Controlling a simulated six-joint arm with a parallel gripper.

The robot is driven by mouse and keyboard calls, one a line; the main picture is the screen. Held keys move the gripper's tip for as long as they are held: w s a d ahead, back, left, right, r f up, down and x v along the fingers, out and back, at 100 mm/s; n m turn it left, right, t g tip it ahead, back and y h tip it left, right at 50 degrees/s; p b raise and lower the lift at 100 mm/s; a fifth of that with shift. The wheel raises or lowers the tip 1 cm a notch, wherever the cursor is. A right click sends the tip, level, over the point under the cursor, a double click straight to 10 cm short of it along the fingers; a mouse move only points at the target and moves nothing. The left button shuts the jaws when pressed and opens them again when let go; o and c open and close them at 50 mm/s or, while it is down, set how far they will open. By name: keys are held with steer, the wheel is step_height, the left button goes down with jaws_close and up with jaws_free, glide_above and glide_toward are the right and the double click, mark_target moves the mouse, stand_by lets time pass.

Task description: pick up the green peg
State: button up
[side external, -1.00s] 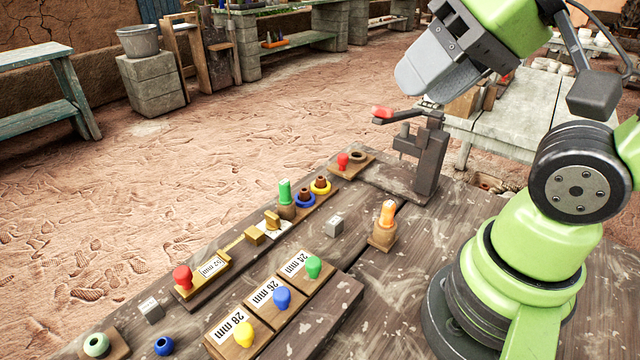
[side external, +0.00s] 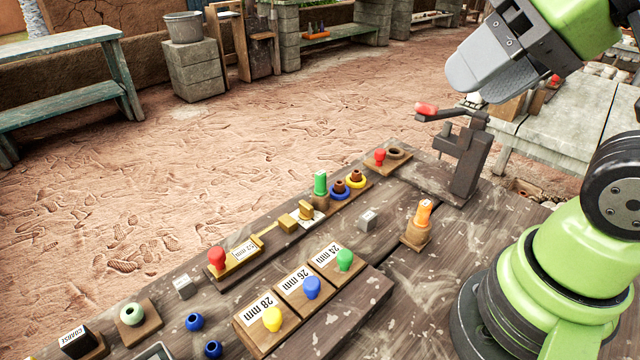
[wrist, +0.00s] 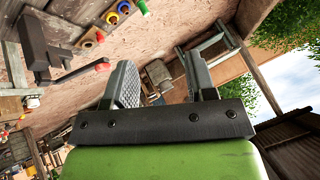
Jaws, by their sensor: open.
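A green peg (side external: 320,183) stands upright in a small wooden holder, in a row at the far edge of the table in the side view. A green knob (side external: 344,260) sits on the block labelled 24 mm, nearer the front. My gripper (side external: 478,72) is up at the upper right, above and behind a clamp-like tool with a red handle, well away from both green things. In the wrist view, my gripper (wrist: 162,85) has its fingers apart with nothing between them. A green piece (wrist: 142,7) shows at the top edge there, partly cut off.
The clamp-like tool (side external: 465,155) stands at the table's far right. An orange peg (side external: 423,213) stands in a wooden holder. Bare tabletop lies right of the labelled blocks.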

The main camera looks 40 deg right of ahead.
steer(key=g+h, duration=0.2)
steer(key=g, duration=0.4)
glide_above(321, 173)
steer(key=s, duration=0.2)
step_height(321, 173, down, 12)
steer(key=shift+n+g, duration=0.5)
steer(key=shift+g, duration=0.1)
steer(key=f, duration=0.2)
steer(key=w+f, duration=0.1)
steer(key=f, duration=0.2)
steer(key=w+f, duration=0.1)
steer(key=f, duration=0.1)
steer(key=shift+d+f, duration=0.25)
steer(key=shift+f, duration=0.05)
steer(key=shift+a+f, duration=0.15)
steer(key=shift+f, duration=1.4)
steer(key=shift+a+f, duration=0.1)
steer(key=shift+f, duration=1.45)
jaws_close()
